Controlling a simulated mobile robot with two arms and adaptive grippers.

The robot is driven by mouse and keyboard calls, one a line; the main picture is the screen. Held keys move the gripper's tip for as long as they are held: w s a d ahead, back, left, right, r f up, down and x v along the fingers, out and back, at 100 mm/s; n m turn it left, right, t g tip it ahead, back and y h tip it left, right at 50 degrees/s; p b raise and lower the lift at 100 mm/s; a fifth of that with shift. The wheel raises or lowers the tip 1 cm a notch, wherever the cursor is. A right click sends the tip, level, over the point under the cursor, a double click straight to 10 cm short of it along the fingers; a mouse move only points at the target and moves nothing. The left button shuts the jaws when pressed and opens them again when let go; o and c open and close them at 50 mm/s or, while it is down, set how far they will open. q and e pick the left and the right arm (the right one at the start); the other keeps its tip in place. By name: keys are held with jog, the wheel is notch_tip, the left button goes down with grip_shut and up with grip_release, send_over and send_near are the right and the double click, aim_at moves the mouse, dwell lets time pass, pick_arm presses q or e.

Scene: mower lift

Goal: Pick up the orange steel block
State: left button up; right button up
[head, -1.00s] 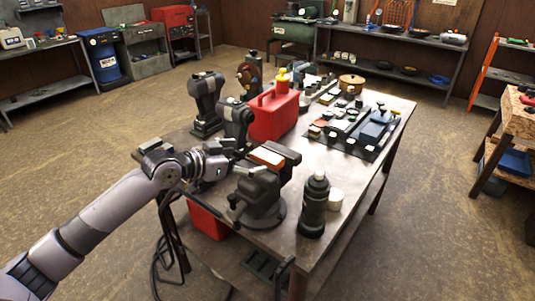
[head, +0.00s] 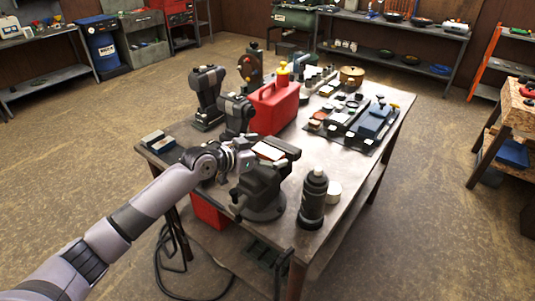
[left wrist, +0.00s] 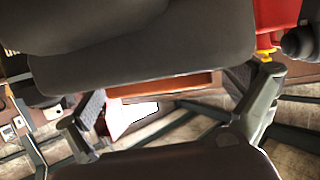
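The orange steel block (head: 268,151) sits at the top of the dark grey vise (head: 262,190) on the near part of the workbench. Its top looks pale with glare in the head view. In the left wrist view the orange block (left wrist: 168,85) shows as a strip, partly hidden by large dark shapes above and below. My left gripper (head: 243,158) is just left of the block and close to the vise. In the left wrist view its two fingers (left wrist: 175,105) are spread wide, with the block between them in the picture and nothing gripped. My right gripper is not in view.
A red can (head: 273,108) and dark machines (head: 207,98) stand behind the vise. A black bottle (head: 313,198) and a white cylinder (head: 333,192) stand at its right. A small box (head: 158,141) lies at the bench's left edge.

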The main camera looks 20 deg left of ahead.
pick_arm(q)
jog(key=c, duration=1.3)
jog(key=shift+r, duration=0.1)
jog(key=shift+c, duration=0.6)
